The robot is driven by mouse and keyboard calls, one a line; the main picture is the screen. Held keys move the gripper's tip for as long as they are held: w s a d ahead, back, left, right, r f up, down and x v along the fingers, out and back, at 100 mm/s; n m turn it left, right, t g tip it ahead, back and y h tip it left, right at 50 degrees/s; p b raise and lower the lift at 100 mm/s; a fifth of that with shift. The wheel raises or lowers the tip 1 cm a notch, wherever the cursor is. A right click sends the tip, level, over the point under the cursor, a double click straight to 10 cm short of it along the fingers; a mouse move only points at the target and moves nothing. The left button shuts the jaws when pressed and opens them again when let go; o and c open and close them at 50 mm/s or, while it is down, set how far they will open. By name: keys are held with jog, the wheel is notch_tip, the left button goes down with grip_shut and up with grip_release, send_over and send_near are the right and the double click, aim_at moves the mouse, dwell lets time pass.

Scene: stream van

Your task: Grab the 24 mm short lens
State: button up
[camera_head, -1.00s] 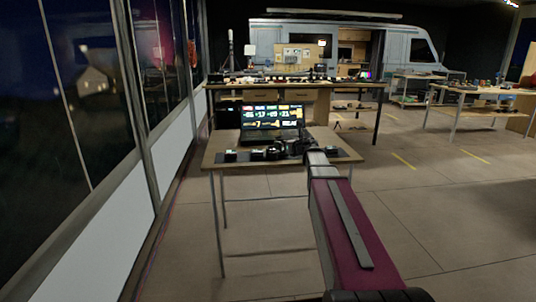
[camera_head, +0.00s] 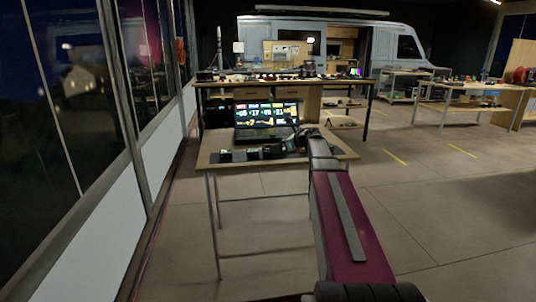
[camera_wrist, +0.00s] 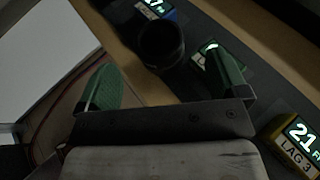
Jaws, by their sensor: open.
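A dark, round lens-like cylinder (camera_wrist: 162,45) stands at the top centre of the wrist view, a little beyond my fingertips. I cannot read any marking that tells its focal length. My gripper (camera_wrist: 160,68) is open and empty, with one green-padded finger to the left of the cylinder and one to its right. In the head view, my arm reaches over a small wooden table (camera_head: 222,189) with a row of dark items (camera_head: 252,153). My gripper's fingers and the single lens cannot be made out there.
A lit block (camera_wrist: 160,8) lies just beyond the cylinder. Another lit label (camera_wrist: 204,54) is partly behind the right finger. A yellow-edged block (camera_wrist: 297,142) reads 21. An open laptop (camera_head: 266,118) stands behind the row. A longer bench (camera_head: 215,83) is farther back.

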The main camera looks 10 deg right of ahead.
aim_at(268, 152)
jog(key=x, duration=0.5)
jog(key=shift+w+a, duration=0.15)
jog(key=shift+a, duration=0.2)
jog(key=c, duration=1.1)
jog(key=shift+c, duration=0.7)
